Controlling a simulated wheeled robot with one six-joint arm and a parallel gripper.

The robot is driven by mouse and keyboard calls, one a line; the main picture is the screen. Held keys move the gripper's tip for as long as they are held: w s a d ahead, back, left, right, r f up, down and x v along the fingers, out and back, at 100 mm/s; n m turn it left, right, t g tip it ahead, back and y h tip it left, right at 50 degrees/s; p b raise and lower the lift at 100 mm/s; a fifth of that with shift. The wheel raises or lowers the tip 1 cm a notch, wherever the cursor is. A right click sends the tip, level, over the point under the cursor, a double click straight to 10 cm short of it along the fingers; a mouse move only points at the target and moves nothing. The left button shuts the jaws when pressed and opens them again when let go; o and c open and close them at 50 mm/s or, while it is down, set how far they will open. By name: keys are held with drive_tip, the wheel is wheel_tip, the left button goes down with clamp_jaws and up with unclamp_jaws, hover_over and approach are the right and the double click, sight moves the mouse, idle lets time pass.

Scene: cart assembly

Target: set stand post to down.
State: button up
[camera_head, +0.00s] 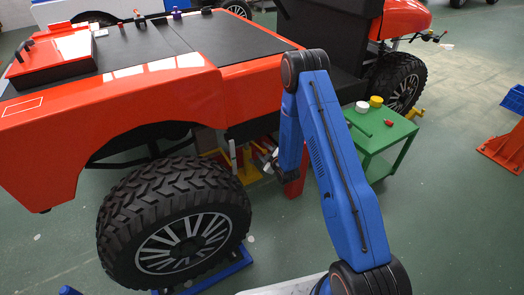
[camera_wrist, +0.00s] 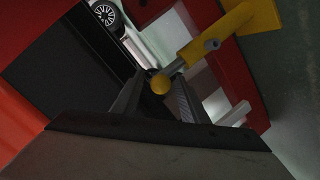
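In the head view, my gripper (camera_head: 285,170) is low beside the orange cart, behind the front wheel. Yellow stand parts (camera_head: 246,172) and a red post (camera_head: 296,182) show there, partly hidden by my arm.
The orange cart body (camera_head: 110,105) overhangs the stand. The big front tyre (camera_head: 125,215) is close on the left. A green table (camera_head: 378,140) with small parts is close on the right. Open floor (camera_head: 450,220) lies farther right.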

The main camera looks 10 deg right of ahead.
drive_tip(key=shift+w+a+f, duration=0.15)
drive_tip(key=shift+w, duration=0.4)
clamp_jaws()
drive_tip(key=shift+f, duration=2.45)
drive_tip(key=shift+s, duration=0.1)
drive_tip(key=shift+c, duration=0.2)
unclamp_jaws()
drive_tip(key=shift+f, duration=0.15)
drive_tip(key=shift+o, duration=0.2)
